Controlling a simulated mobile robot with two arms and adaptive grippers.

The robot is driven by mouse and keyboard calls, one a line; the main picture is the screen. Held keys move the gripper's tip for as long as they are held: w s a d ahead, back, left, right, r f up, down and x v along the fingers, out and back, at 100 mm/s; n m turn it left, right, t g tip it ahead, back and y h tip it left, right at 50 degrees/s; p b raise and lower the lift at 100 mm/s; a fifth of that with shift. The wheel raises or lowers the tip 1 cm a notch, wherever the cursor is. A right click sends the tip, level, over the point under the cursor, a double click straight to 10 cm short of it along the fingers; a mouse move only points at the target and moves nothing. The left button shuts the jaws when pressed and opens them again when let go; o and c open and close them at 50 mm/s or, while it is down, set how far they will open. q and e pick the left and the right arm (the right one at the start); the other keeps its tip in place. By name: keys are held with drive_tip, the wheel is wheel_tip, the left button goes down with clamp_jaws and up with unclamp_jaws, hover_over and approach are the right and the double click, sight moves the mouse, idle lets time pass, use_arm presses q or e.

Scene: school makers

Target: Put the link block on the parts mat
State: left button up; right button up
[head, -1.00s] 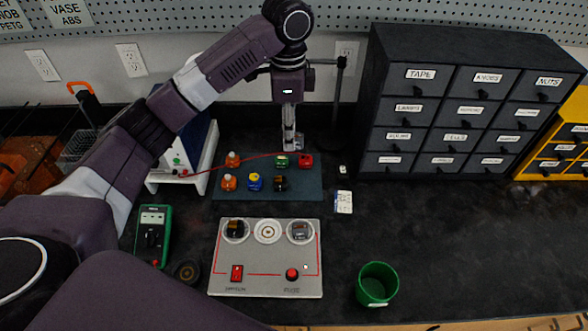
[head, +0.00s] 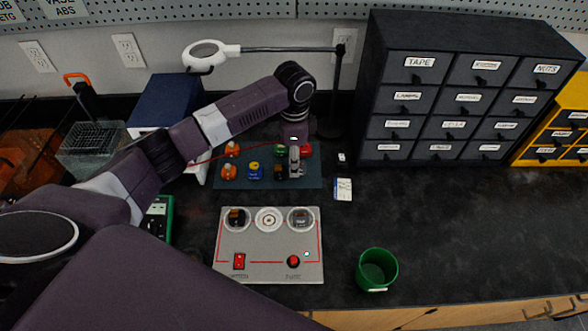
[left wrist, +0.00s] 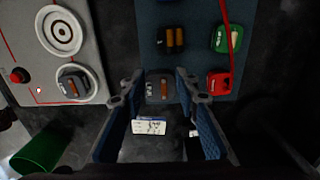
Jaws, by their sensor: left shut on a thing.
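The parts mat (head: 225,183) is a dark blue-grey sheet in the middle of the counter; it also shows in the left wrist view (left wrist: 196,72). My left gripper (head: 295,168) is over its right part, pointing down. My right gripper is not in view.
On the mat are a red block (left wrist: 219,82), a green block (left wrist: 227,39), a dark copper-striped block (left wrist: 171,40), a blue block (head: 253,171) and orange ones (head: 229,172). A tester board (head: 268,248), green cup (head: 377,269) and label card (head: 343,189) are nearby. Drawers (head: 440,100) stand right.

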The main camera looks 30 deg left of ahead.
use_arm(q)
drive_tip(key=shift+f, duration=2.15)
drive_tip(key=o, duration=1)
drive_tip(key=shift+f, duration=0.1)
wheel_tip(320, 180, up, 12)
drive_tip(key=shift+r+b, duration=0.15)
drive_tip(key=shift+b, duration=0.3)
